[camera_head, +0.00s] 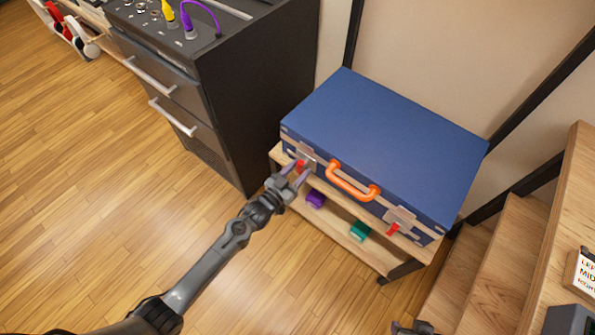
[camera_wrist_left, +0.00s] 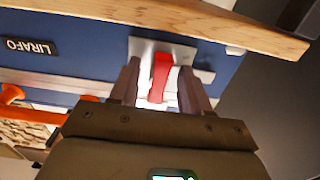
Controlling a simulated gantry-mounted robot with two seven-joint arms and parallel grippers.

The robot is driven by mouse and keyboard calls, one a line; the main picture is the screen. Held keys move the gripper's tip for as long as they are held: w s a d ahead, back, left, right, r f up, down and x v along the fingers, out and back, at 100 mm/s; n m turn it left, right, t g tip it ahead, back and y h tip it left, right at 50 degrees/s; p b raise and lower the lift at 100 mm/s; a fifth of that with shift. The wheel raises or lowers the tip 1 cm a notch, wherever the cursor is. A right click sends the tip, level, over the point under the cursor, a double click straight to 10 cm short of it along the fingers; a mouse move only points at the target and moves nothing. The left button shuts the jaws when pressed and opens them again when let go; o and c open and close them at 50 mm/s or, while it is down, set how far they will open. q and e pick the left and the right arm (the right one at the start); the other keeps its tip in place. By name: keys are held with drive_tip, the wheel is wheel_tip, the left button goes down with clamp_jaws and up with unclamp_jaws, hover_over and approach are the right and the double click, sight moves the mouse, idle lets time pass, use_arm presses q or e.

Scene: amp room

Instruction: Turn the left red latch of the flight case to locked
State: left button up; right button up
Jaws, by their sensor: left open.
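A blue flight case (camera_head: 385,135) lies on a low wooden shelf, its front edge carrying an orange handle (camera_head: 352,182). The left red latch (camera_head: 301,164) sits on a metal plate left of the handle. The right red latch (camera_head: 393,230) is on a similar plate to the right. My left gripper (camera_head: 295,172) is open at the left latch. In the left wrist view the red latch (camera_wrist_left: 159,77) stands between the two spread fingers (camera_wrist_left: 164,88); firm contact cannot be told. What seems to be my right gripper (camera_head: 415,327) barely shows at the bottom edge.
A dark drawer cabinet (camera_head: 215,90) stands close on the left of the case. A purple block (camera_head: 316,199) and a green block (camera_head: 360,231) are on the shelf below. Wooden steps (camera_head: 505,250) rise at the right. The floor in front is clear.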

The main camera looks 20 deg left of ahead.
use_arm(q)
clamp_jaws()
drive_tip(key=shift+m, duration=0.4)
drive_tip(key=m+p, duration=0.2)
drive_tip(key=shift+a+r+m, duration=0.15)
drive_tip(key=shift+m, duration=0.25)
drive_tip(key=m+p, duration=0.2)
drive_tip(key=m, duration=0.5)
drive_tip(key=m+p, duration=0.2)
drive_tip(key=m, duration=0.5)
drive_tip(key=shift+w+a+r, duration=0.1)
drive_tip(key=shift+a+r, duration=0.1)
drive_tip(key=shift+m, duration=0.3)
